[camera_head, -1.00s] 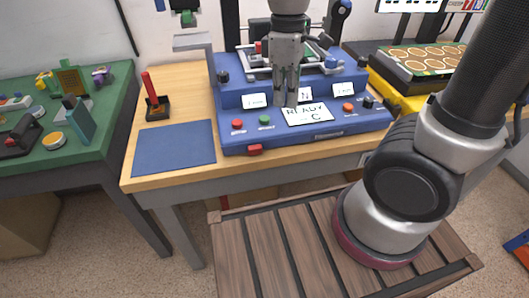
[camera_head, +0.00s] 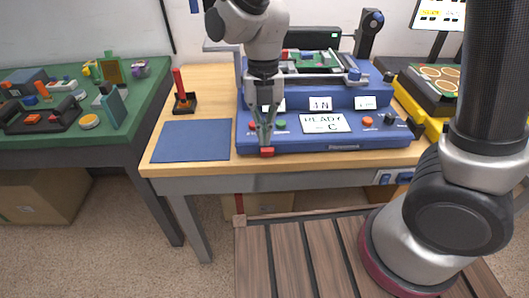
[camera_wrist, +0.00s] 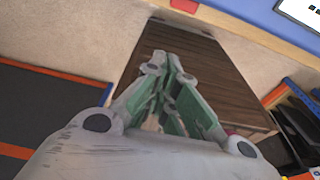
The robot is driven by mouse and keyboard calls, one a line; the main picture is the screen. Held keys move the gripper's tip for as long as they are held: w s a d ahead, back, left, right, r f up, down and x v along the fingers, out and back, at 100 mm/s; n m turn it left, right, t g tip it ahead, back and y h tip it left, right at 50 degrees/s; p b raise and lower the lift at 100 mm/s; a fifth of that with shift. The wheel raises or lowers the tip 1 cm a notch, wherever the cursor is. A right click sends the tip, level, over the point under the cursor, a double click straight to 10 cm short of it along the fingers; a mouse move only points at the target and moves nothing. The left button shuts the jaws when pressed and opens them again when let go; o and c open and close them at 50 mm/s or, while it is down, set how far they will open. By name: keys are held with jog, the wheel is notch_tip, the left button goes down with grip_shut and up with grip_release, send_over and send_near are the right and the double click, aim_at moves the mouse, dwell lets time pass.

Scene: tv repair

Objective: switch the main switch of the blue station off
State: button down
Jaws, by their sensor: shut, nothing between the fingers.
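The blue station (camera_head: 350,137) stands on the wooden bench, its front panel reading "READY C". My gripper (camera_head: 264,143) is shut and empty, pointing down just above or in front of this switch; contact cannot be told.
Red and green buttons (camera_head: 281,124) lie close to my fingers on the panel. A blue mat (camera_head: 190,140) and a red-handled tool in a black holder (camera_head: 184,103) are at left. A green table (camera_head: 140,120) with parts stands further left. A slatted wooden platform (camera_head: 290,255) lies below.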

aim_at(264, 152)
dwell(0.3)
jog(key=f, duration=0.6)
jog(key=w+f, duration=0.1)
jog(key=f, duration=0.2)
jog(key=shift+f, duration=0.2)
jog(key=shift+w+r, duration=0.1)
jog(key=shift+w, duration=0.5)
